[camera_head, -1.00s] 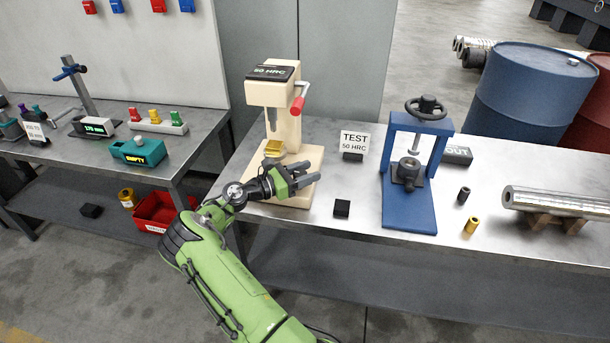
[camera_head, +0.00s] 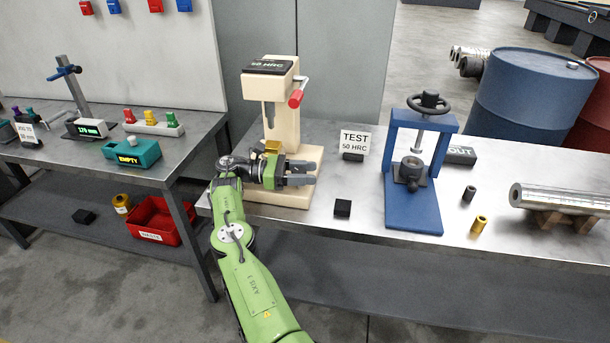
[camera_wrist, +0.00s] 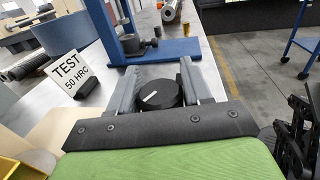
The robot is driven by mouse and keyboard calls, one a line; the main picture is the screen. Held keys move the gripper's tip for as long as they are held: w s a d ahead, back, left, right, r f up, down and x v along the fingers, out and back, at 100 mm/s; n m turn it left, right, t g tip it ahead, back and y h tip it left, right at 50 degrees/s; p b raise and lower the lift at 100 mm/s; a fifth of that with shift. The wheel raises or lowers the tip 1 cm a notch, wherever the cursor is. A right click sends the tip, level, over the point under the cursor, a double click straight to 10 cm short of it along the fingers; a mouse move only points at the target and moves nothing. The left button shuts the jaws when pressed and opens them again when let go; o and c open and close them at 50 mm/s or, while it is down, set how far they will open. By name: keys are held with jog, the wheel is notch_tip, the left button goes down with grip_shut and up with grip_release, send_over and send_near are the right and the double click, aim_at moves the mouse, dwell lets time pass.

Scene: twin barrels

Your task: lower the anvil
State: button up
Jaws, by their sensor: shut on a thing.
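A cream hardness tester (camera_head: 272,91) with a red-handled lever (camera_head: 297,96) stands on the bench. Below its grey indenter (camera_head: 269,114) is a small yellow piece (camera_head: 272,147), partly hidden by my wrist; I cannot tell whether it is the anvil or something on it. It seems to show at the lower left edge in the wrist view. My gripper (camera_head: 306,173) lies level in front of the tester, fingers pointing right. In the wrist view its fingers hold a round black knob (camera_wrist: 160,94) with a white mark; the knob is hidden in the head view.
A "TEST 50 HRC" sign (camera_head: 354,141) stands right of the tester, and a small black block (camera_head: 342,208) lies near the bench edge. A blue press (camera_head: 412,199) stands further right, with a black cylinder (camera_head: 468,193) and brass cylinder (camera_head: 479,225) beyond it.

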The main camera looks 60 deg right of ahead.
dwell(0.5)
jog(key=o, duration=1)
jog(key=shift+s, duration=0.1)
jog(key=shift+c, duration=0.2)
